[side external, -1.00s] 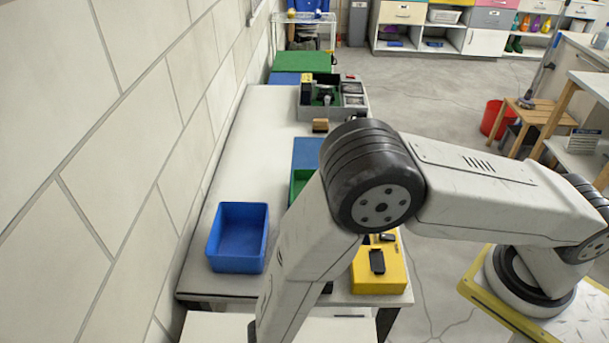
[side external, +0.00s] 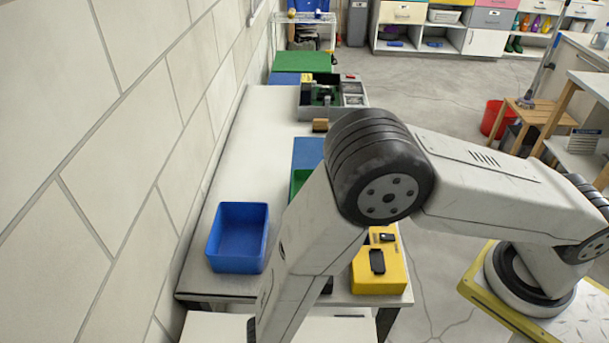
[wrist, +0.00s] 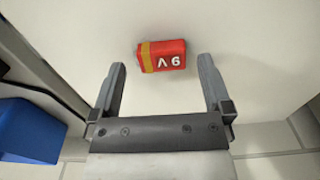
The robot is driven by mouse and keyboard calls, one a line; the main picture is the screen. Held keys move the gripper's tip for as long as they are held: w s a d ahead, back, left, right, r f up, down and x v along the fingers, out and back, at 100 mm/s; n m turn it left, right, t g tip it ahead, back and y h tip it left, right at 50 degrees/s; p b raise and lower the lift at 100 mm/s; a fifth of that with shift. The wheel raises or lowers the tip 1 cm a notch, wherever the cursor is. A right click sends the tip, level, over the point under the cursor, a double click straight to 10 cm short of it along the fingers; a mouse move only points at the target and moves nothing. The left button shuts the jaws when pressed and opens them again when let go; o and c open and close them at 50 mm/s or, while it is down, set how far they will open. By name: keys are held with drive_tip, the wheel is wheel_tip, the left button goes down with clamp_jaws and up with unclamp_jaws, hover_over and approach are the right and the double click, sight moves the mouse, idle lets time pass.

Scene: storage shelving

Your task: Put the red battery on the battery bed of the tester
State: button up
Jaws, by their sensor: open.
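A red battery (wrist: 170,56) with a yellow band and "9V" lettering lies on a white surface in the wrist view. My gripper (wrist: 161,75) is open, with its two fingers apart and the battery just ahead of the gap between their tips. Nothing is held. The battery and my gripper are hidden or out of frame in the side view. A yellow box (side external: 385,270) with black parts on top, possibly the tester, stands at the table's near right end. My arm covers part of it, and I cannot make out a battery bed.
A blue bin (side external: 238,238) stands at the table's left edge and also shows in the wrist view (wrist: 28,130). A grey organizer (side external: 350,97) is farther back. The white tabletop (side external: 262,150) has free room along the wall.

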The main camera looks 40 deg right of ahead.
wheel_tip(320, 180, up, 11)
idle(0.7)
idle(0.5)
drive_tip(key=w+d+r+m, duration=0.1)
drive_tip(key=w+d+r, duration=0.2)
drive_tip(key=d, duration=0.2)
drive_tip(key=w+d+r+m+t, duration=0.1)
drive_tip(key=w+d+r+m, duration=0.1)
drive_tip(key=d, duration=0.3)
drive_tip(key=w+d+r+m, duration=0.1)
drive_tip(key=w+d+r, duration=0.2)
drive_tip(key=d, duration=0.2)
drive_tip(key=s+d+r+m, duration=0.2)
drive_tip(key=d+r, duration=0.1)
drive_tip(key=d, duration=0.6)
drive_tip(key=s+d+r+m+t, duration=0.1)
drive_tip(key=s+d+r+m, duration=0.1)
drive_tip(key=d, duration=0.7)
drive_tip(key=shift+d+r+m+t, duration=0.35)
drive_tip(key=shift+r+m, duration=0.15)
drive_tip(key=shift+r, duration=0.15)
drive_tip(key=shift+c, duration=1.4)
drive_tip(key=shift+w, duration=0.1)
drive_tip(key=shift+a, duration=0.1)
